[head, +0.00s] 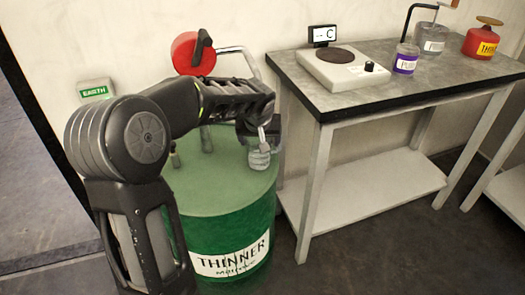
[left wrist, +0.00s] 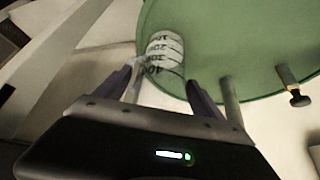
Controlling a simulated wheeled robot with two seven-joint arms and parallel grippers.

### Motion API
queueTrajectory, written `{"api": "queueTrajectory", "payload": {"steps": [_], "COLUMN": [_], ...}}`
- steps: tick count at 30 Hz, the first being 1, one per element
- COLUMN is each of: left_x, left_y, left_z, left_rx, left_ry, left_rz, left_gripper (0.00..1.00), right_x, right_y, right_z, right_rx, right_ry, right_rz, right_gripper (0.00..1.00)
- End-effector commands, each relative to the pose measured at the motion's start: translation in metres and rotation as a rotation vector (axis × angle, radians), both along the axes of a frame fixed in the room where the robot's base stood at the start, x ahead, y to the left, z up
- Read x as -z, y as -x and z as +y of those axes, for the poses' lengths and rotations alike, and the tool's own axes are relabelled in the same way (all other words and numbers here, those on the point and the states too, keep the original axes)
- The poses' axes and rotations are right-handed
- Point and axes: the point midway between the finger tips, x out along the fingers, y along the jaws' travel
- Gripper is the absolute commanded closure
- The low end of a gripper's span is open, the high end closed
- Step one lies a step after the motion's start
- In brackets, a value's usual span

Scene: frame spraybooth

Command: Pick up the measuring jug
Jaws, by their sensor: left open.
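The measuring jug (head: 259,160), small and clear with dark graduation marks, stands on top of the green thinner drum (head: 225,200), near its right edge. In the left wrist view the jug (left wrist: 165,50) shows just past the fingertips, close to the rim of the green drum top (left wrist: 225,40). My left gripper (head: 262,132) is over the drum at the jug. In the left wrist view its fingers (left wrist: 172,85) are apart, with the jug between and beyond their tips. I cannot tell whether they touch it. My gripper partly hides the jug in the head view. My right gripper is not in view.
A red reel (head: 188,54) and a pale bent pipe (head: 238,52) stand behind the drum. The bench (head: 390,95) close by on the right holds a scale (head: 342,68), a purple-labelled jar (head: 406,60), another container (head: 430,40) and a red can (head: 481,42).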

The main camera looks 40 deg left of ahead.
Motion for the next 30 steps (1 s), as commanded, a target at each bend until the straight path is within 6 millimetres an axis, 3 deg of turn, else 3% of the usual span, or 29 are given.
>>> {"api": "queueTrajectory", "payload": {"steps": [8, 18, 30], "left_x": [0.003, 0.041, 0.044], "left_y": [-0.001, -0.019, -0.021], "left_z": [0.001, 0.016, 0.017], "left_rx": [-0.001, 0.0, -0.001], "left_ry": [0.0, 0.001, 0.0], "left_rz": [0.001, 0.002, 0.0], "left_gripper": [0.22, 0.22, 0.22], "right_x": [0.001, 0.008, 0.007], "right_y": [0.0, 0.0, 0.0], "right_z": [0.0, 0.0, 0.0], "right_rx": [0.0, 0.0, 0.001], "right_ry": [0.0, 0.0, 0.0], "right_rz": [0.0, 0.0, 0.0], "right_gripper": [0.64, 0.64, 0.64]}}
